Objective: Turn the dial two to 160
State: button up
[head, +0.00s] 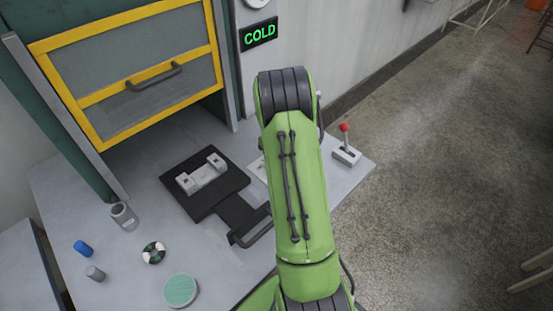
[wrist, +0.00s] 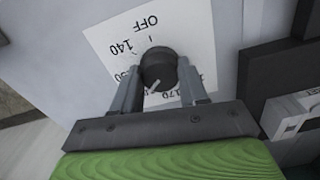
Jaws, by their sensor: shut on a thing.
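The black round dial (wrist: 159,66) sits on a white printed card (wrist: 112,42) in the wrist view. The card reads OFF and 140, upside down, with a partly covered number at left and 170 near the bottom. A pale pointer mark on the dial points to the lower left, between those last two numbers. The 160 mark is not visible. My gripper (wrist: 160,72) has one finger on each side of the dial and is shut on it. In the head view my green arm hides the dial and gripper; only a bit of white card shows left of the arm.
A yellow-framed door with a handle (head: 156,77) stands at left, near a green COLD sign (head: 259,34). A black fixture (head: 220,188) with a white block, a red-knobbed lever (head: 345,142) and several small cylinders are on the grey bench. Open floor lies right.

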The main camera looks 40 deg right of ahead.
jog(key=shift+n, duration=0.6)
jog(key=o, duration=1.1)
jog(key=shift+c, duration=0.2)
notch_tip(320, 180, up, 16)
jog(key=p, duration=0.2)
jog(key=shift+p, duration=0.35)
jog(key=shift+f, duration=0.15)
